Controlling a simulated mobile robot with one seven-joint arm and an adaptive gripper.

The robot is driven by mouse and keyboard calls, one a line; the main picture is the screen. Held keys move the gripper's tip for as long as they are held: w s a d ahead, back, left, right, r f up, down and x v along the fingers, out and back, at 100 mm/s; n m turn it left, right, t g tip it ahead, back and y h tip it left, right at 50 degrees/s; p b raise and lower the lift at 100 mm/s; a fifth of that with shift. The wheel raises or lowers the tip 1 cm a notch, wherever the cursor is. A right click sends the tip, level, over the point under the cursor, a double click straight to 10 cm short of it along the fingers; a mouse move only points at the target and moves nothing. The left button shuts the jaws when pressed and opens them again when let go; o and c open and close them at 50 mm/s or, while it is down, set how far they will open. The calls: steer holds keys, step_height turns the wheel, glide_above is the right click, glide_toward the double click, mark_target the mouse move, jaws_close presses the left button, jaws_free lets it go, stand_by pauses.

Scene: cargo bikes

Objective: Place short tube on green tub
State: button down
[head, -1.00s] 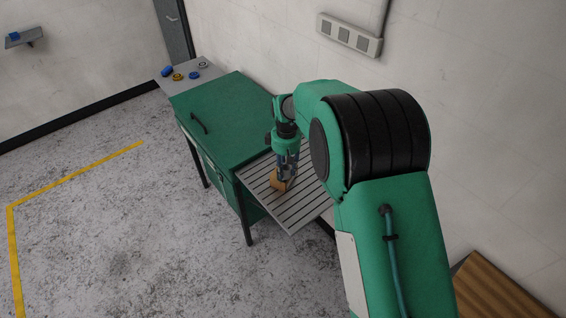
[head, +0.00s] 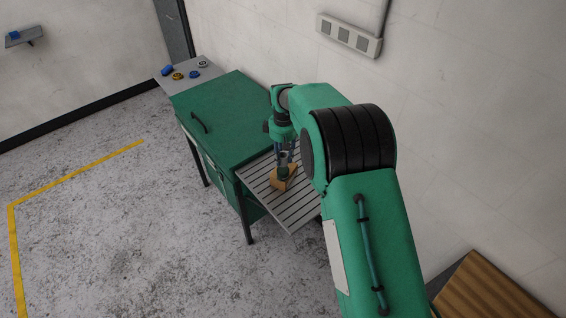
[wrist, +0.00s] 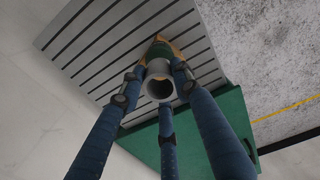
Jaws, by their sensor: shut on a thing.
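My gripper (wrist: 156,85) is shut on a grey short tube (wrist: 160,72), whose open round end faces the wrist camera. In the wrist view the green tub (wrist: 158,51) shows just beyond the tube, partly hidden by it. I cannot tell whether the tube touches the tub. In the head view my gripper (head: 285,155) points down over the slatted side shelf. A small dark green tub (head: 283,173) shows below it, at a tan block-like object (head: 285,184). The tube is hard to make out there.
The slatted grey shelf (head: 262,184) joins a green cabinet (head: 230,118) with a dark handle. Several small coloured parts lie on a grey shelf (head: 183,88) at the cabinet's far end. A wall stands behind. A striped wooden surface (head: 480,295) is at lower right.

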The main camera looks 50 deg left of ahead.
mark_target(283, 162)
steer(key=shift+f, duration=0.1)
steer(key=shift+f+p, duration=0.3)
steer(key=shift+f, duration=1.35)
steer(key=shift+f, duration=0.15)
steer(key=c, duration=1.3)
jaws_free()
step_height(283, 162, up, 12)
steer(key=shift+r+b, duration=0.15)
steer(key=shift+b, duration=0.5)
